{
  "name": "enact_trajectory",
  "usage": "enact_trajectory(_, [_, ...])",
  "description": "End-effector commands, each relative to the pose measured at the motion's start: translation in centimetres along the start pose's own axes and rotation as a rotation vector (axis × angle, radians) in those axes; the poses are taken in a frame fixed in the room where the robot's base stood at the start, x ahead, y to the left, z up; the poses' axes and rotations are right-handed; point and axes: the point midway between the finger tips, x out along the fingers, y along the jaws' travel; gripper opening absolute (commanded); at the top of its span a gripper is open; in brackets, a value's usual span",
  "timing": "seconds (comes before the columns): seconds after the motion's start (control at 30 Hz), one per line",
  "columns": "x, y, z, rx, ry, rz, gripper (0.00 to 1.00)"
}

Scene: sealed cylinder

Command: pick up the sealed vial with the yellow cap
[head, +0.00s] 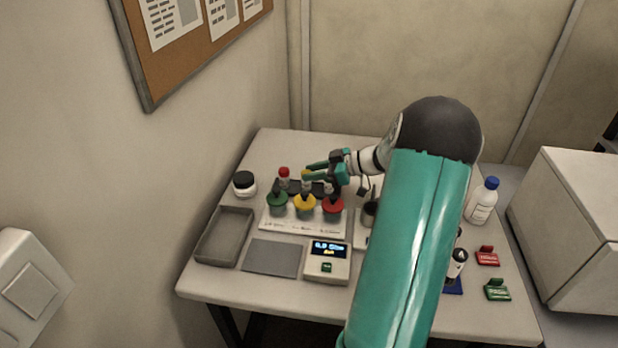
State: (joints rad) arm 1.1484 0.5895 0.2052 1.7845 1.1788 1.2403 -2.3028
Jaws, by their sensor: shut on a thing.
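My gripper (312,172), with teal fingers, reaches in from the right over the back of the table. It is shut on the sealed vial with the yellow cap (306,183), of which only a little shows between and below the fingers. The vial looks upright, just above or behind a yellow round piece (305,204) on a white rack. I cannot tell whether the vial still touches its support. A vial with a red cap (284,175) stands just left of the fingers.
Green (277,202) and red (333,206) round pieces flank the yellow one. A black-lidded jar (244,184), a grey tray (221,257), a grey mat (272,258) and a display box (327,268) surround the rack. A blue-capped bottle (482,203) stands right. My arm hides the table's right middle.

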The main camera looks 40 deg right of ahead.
Motion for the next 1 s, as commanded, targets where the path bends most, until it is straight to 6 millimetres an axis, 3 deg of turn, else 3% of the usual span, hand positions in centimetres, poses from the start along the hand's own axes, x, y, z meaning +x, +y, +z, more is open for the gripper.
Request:
enact_trajectory(0.27, [-0.5, 0.1, -1.2, -0.002, -0.001, 0.001, 0.05])
enact_trajectory(0.4, [-1.3, 0.0, -3.1, -0.004, -0.001, 0.001, 0.05])
enact_trajectory(0.8, [-5.2, -5.2, -8.1, -0.003, -0.002, 0.002, 0.05])
enact_trajectory(1.0, [-6.9, -8.8, -9.1, -0.002, -0.001, 0.002, 0.05])
